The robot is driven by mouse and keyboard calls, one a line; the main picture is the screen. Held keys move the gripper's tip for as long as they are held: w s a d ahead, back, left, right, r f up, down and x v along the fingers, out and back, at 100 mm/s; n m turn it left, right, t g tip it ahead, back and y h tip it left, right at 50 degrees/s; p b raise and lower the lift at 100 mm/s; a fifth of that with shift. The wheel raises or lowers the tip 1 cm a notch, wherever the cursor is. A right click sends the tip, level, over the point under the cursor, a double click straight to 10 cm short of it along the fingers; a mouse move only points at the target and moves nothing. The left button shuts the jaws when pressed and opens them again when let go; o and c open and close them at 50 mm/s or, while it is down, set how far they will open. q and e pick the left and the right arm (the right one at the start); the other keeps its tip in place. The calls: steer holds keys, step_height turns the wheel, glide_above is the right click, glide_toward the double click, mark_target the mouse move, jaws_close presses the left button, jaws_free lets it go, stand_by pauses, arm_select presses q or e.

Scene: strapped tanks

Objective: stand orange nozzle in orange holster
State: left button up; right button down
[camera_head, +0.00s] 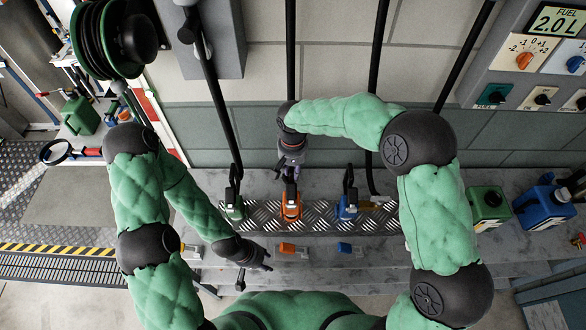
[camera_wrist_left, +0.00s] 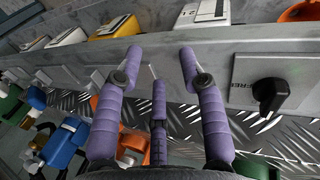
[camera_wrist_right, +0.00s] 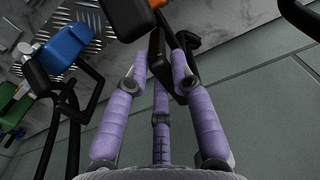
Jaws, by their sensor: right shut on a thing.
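The orange holster (camera_head: 290,208) stands on the ribbed metal plate, between the green holster (camera_head: 234,208) and the blue holster (camera_head: 346,208). My right gripper (camera_head: 290,166) is above and behind it, shut on the black part of the orange nozzle (camera_head: 289,188). The nozzle is at the holster's top; I cannot tell how deep it sits. In the right wrist view a black part lies between the fingers (camera_wrist_right: 160,68), with an orange part (camera_wrist_right: 128,18) beyond. My left gripper (camera_head: 257,267) is open and empty in front of the plate; its fingers are apart in the left wrist view (camera_wrist_left: 155,75).
Green and blue nozzles with black hoses stand on either side. Orange (camera_head: 288,248) and blue (camera_head: 344,248) labels mark the front ledge. A green can (camera_head: 489,206) and a blue can (camera_head: 543,206) stand at right. A hose reel (camera_head: 110,45) hangs upper left.

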arm_select(q)
steer(key=shift+f+b, duration=1)
steer(key=shift+f, duration=0.05)
arm_select(e)
steer(key=shift+a+f, duration=0.1)
steer(key=shift+f, duration=1.2)
arm_select(q)
steer(key=shift+r, duration=0.1)
arm_select(e)
steer(key=c, duration=1)
jaws_free()
steer(key=shift+r, duration=4.05)
arm_select(q)
steer(key=o, duration=1.2)
